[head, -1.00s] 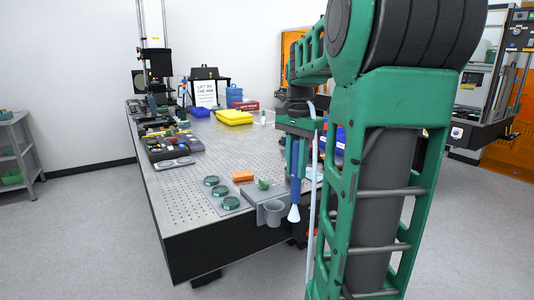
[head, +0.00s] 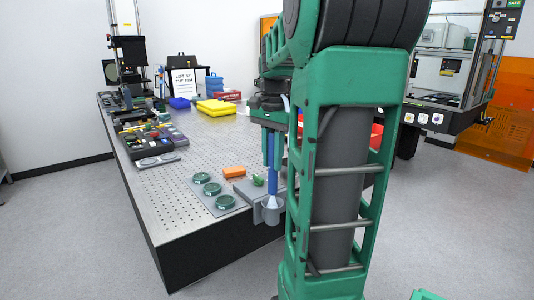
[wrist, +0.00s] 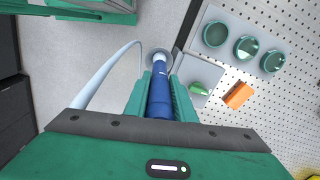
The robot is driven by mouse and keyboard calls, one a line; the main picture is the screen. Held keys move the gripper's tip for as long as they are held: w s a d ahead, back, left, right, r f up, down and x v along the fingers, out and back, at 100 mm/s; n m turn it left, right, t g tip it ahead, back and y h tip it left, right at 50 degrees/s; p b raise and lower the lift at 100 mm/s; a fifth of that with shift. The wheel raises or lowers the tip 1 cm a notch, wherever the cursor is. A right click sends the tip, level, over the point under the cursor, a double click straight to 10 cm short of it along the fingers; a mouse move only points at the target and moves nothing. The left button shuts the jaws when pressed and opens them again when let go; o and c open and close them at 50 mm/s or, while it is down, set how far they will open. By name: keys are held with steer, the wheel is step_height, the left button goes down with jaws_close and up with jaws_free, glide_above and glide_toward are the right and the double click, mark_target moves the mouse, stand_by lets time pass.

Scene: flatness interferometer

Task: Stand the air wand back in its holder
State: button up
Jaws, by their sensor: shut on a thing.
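I cannot tell how far the nozzle is inside the cup. A pale hose (wrist: 98,72) curves away from the wand's tip area to the left.
The perforated table (head: 190,145) carries a plate with several green round parts (head: 209,189), an orange block (head: 234,172) and a small green item (head: 258,181) beside the holder. The table's middle is clear.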

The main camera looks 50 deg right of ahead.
mark_target(272, 194)
steer(key=shift+f, duration=4.85)
steer(key=o, duration=1.1)
steer(key=shift+o, duration=0.2)
step_height(272, 194, up, 11)
steer(key=shift+f, duration=0.15)
